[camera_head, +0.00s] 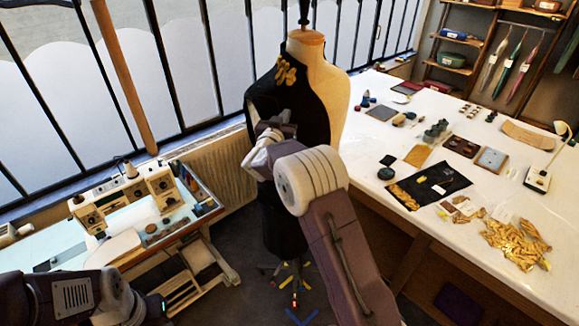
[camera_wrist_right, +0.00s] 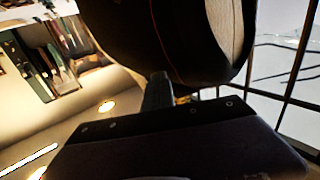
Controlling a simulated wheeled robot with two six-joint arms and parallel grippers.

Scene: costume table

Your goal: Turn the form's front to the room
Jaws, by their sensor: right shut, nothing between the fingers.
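Gold leaf-like trim (camera_head: 286,71) sits high on the black part. My right gripper (camera_head: 272,130) is at the form's black side, partly hidden by my wrist; I cannot tell whether it touches. In the right wrist view its shut, empty fingers (camera_wrist_right: 158,92) point at the black body (camera_wrist_right: 165,40), which has a thin red line and a pale panel at right. My left arm shows at lower left; its fingertips are not clear.
The white table (camera_head: 395,130) at right holds gold pieces (camera_head: 515,242), a black cloth (camera_head: 430,186) and small tools. A sewing machine (camera_head: 125,195) stands on a bench at left. The form's stand (camera_head: 295,280) has coloured marks at its foot. Floor shows around it.

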